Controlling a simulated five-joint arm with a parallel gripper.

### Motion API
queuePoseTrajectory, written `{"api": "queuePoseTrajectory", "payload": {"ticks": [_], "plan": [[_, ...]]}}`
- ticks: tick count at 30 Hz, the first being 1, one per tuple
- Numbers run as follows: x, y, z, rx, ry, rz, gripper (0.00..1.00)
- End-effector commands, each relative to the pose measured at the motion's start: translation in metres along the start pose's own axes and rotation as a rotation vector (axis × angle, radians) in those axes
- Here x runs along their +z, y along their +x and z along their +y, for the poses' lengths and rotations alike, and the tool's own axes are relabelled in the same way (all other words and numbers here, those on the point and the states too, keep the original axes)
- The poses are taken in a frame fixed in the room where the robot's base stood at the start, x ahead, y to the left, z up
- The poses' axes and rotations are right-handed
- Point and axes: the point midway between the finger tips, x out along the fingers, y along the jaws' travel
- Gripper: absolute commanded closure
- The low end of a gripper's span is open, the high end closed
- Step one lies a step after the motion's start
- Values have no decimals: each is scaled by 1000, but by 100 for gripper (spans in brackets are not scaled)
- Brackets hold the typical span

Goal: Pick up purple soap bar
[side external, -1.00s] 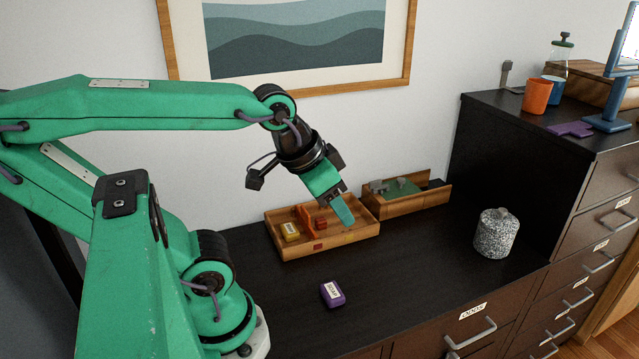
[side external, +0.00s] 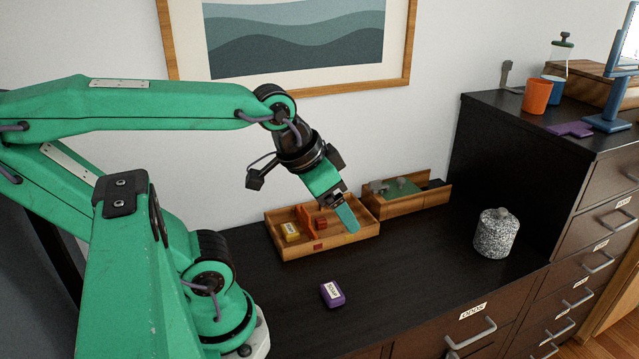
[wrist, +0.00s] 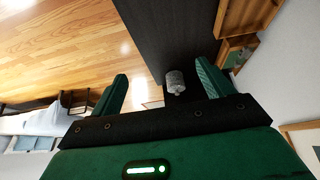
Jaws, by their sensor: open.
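The purple soap bar (side external: 332,294) with a white label lies on the dark desk top, near its front edge, in the side view. My gripper (side external: 348,222) is up and behind it, near the wooden tray, with its fingers pointing down and to the right. In the wrist view my gripper (wrist: 160,90) has its two green fingers wide apart with nothing between them in their grasp. The soap bar does not show in the wrist view.
A wooden tray (side external: 284,252) holds a yellow bar (side external: 291,231) and small red-orange items. A wooden box (side external: 405,205) sits beside it. A speckled jar (side external: 496,233) stands to the right by the drawer cabinet. The desk around the soap is clear.

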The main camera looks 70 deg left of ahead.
Motion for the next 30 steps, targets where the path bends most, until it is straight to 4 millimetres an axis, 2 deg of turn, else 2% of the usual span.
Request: {"api": "queuePoseTrajectory", "payload": {"ticks": [5,11,20,30], "plan": [[0,1,0,-1,0,-4,20],[0,14,-3,-5,0,-43,20],[6,59,-12,-14,1,-179,20],[27,117,-23,-13,1,-354,20]]}}
